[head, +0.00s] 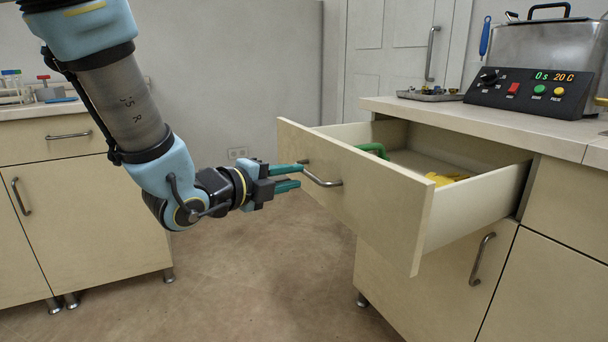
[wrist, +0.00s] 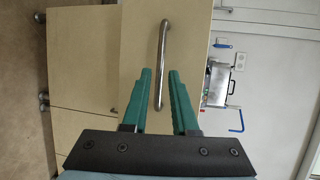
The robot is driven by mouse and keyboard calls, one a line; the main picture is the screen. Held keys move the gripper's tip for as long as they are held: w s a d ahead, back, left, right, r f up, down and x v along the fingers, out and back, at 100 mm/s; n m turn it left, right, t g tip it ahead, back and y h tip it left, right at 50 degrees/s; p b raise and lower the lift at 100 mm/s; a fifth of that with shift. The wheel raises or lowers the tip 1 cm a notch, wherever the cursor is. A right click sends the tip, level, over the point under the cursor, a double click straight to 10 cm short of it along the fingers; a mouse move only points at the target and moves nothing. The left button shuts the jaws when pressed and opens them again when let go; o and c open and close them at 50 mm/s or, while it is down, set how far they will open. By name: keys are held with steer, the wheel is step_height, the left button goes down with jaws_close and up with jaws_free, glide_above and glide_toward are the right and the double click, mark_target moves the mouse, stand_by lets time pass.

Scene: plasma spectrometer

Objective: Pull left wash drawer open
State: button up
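The left wash drawer (head: 350,185) is pulled well out of the counter in the head view, its beige front facing my gripper. Its metal bar handle (head: 322,180) is on the front; it also shows in the wrist view (wrist: 163,60). My gripper (head: 300,176) is open just in front of the handle, with its green fingers apart. In the wrist view the handle's lower part appears between the two fingers (wrist: 160,72), with a gap on each side. I cannot tell how deep the handle lies between them.
Inside the drawer are a green item (head: 374,150) and a yellow item (head: 443,180). A bath device with buttons (head: 530,90) and a small tray (head: 430,94) stand on the counter above. Another cabinet (head: 90,210) is at left. The floor between is clear.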

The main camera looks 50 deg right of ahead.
steer(key=a, duration=0.3)
steer(key=a+r, duration=0.1)
steer(key=a, duration=0.1)
steer(key=shift+s+a, duration=0.1)
steer(key=shift+a, duration=0.15)
steer(key=w+a+f+n+t+y, duration=0.3)
steer(key=w+a+f+n+y, duration=0.1)
steer(key=w+a+n, duration=0.45)
steer(key=w+a+f+n+t+y, duration=0.45)
steer(key=w+a+n, duration=0.25)
steer(key=w+a, duration=0.25)
steer(key=w+a+f+n+g+y, duration=0.2)
steer(key=w+a+n+y, duration=0.15)
steer(key=a+n, duration=0.5)
steer(key=s+a+f+n+g+y, duration=0.1)
steer(key=s+a+n+g+y, duration=0.1)
steer(key=s+a+n, duration=0.35)
steer(key=s+a+f+n+g+y, duration=0.1)
steer(key=s+a+n+g+y, duration=0.15)
steer(key=a+n, duration=0.6)
step_height(320, 180, up, 27)
steer(key=a+m+p, duration=0.2)
steer(key=p, duration=2.5)
steer(key=shift+a+m+h+p, duration=0.3)
steer(key=shift+h, duration=0.05)
